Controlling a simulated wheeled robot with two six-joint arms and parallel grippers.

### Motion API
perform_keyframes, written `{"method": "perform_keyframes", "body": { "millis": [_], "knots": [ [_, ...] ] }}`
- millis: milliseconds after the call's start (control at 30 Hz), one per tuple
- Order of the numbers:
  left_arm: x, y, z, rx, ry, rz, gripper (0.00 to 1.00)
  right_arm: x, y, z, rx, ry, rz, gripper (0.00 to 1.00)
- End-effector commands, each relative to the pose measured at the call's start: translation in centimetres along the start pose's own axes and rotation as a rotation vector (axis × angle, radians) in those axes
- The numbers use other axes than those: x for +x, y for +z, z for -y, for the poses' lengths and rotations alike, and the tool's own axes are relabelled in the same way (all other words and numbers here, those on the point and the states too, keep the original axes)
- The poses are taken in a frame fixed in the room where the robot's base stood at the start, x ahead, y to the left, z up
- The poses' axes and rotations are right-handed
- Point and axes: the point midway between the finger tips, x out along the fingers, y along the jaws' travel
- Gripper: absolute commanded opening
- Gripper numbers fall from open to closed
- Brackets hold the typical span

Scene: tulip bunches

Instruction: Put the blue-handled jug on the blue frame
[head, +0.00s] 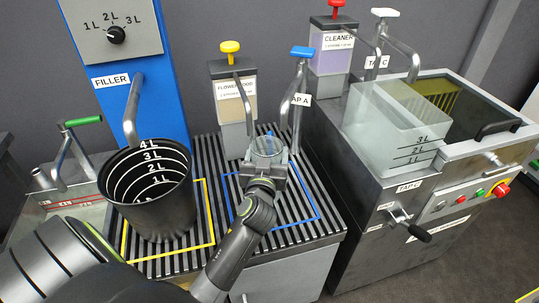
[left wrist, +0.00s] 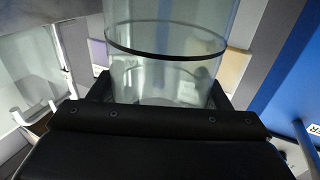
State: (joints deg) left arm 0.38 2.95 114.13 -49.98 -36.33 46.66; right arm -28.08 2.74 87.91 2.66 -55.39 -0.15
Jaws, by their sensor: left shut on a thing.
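The jug (head: 268,148) is a small clear cylinder with a bit of blue near its rim. My left gripper (head: 266,172) is shut on it and holds it upright at the blue frame (head: 318,215), a blue outline on the slatted grate. The jug is toward the back of the outline, below Tap A (head: 299,98). I cannot tell whether its base touches the grate; the gripper hides it. In the left wrist view the clear wall of the jug (left wrist: 165,85), with a dark ring, stands between the fingers. My right gripper is not in view.
A large black bucket (head: 150,205) stands inside a yellow frame (head: 212,225) to the left, under the filler spout (head: 133,105). To the right, a clear tank (head: 390,125) sits on a steel sink unit (head: 365,205).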

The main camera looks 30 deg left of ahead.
Motion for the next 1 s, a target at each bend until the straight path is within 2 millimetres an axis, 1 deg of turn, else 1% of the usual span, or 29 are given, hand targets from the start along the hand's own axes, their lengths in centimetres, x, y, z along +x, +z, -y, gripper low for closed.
{"method": "perform_keyframes", "body": {
  "millis": [300,433,467,600,1000],
  "knots": [
    [0.0,0.06,0.01,0.0,0.0,-0.001,0.22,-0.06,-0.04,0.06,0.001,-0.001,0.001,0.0],
    [0.0,0.2,0.0,0.0,0.0,-0.001,0.22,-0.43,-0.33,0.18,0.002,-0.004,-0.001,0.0],
    [-0.01,0.2,0.01,0.0,0.0,0.0,0.74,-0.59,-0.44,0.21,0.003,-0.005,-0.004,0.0],
    [0.0,0.17,0.0,0.0,0.0,0.0,0.92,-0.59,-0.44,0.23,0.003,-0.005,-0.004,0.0],
    [0.0,0.08,0.0,0.0,0.0,0.0,0.93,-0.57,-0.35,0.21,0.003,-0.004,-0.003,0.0]
  ]
}}
